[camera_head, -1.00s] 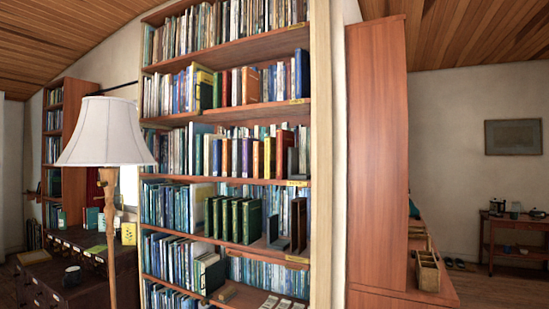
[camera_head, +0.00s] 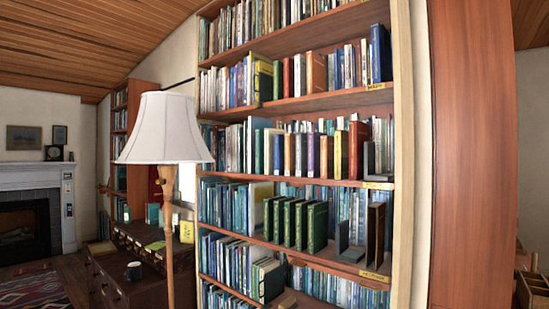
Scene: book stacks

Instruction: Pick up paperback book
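A tall wooden bookcase (camera_head: 300,104) fills the middle of the head view, with several shelves of books. Several dark green books (camera_head: 296,222) stand upright on a lower shelf. A brown book (camera_head: 375,236) stands at the right end of that shelf, by a dark bookend. I cannot tell which book is the paperback. Neither of my grippers is in view.
A floor lamp (camera_head: 165,128) with a white shade stands in front of the bookcase's left side. A dark chest of drawers (camera_head: 118,283) is behind it. A fireplace (camera_head: 30,215) and a patterned rug (camera_head: 38,292) are at the far left. A wooden side panel (camera_head: 470,150) stands at right.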

